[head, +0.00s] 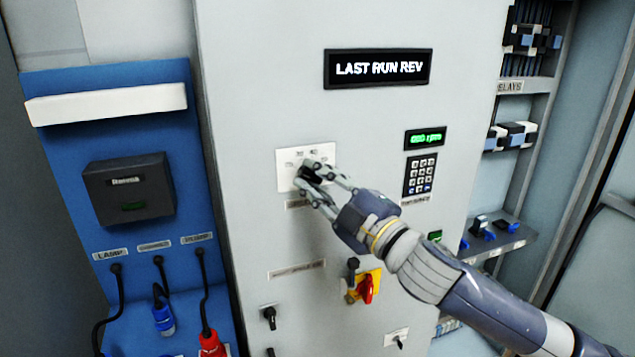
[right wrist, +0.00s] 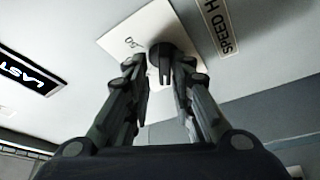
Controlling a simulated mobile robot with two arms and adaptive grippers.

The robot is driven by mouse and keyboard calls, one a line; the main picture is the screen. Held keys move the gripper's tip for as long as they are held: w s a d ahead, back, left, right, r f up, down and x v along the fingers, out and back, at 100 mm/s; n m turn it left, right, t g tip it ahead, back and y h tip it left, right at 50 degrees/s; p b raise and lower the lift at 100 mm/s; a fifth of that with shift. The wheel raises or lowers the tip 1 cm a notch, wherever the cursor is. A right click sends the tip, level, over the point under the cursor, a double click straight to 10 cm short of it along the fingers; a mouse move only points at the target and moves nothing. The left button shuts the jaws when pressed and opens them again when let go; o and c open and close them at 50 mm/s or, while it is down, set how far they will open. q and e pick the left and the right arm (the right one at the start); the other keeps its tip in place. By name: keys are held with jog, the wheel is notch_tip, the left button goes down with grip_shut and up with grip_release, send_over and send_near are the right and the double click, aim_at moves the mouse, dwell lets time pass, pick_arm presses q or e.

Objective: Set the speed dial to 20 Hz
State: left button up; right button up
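The speed dial is a black knob (head: 309,172) on a white square plate (head: 289,158) on the grey cabinet front. My right gripper (head: 315,182) reaches it from the lower right, its fingers on either side of the knob and partly hiding it. In the right wrist view the knob (right wrist: 165,62) and its raised grip stand between the fingertips (right wrist: 162,70). A small gap shows between the grip and the left finger; contact on the right side is unclear. The dial's setting is not readable. My left gripper is out of view.
A display (head: 378,68) above reads LAST RUN REV. A green rpm display (head: 425,138) and a keypad (head: 420,176) are right of the dial. A blue panel (head: 110,140) with cables is at left.

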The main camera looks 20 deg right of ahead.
jog(key=shift+f, duration=0.1)
jog(key=shift+a, duration=0.1)
jog(key=shift+f, duration=0.15)
jog(key=v, duration=0.7)
jog(key=shift+s, duration=0.15)
dwell(0.3)
dwell(0.6)
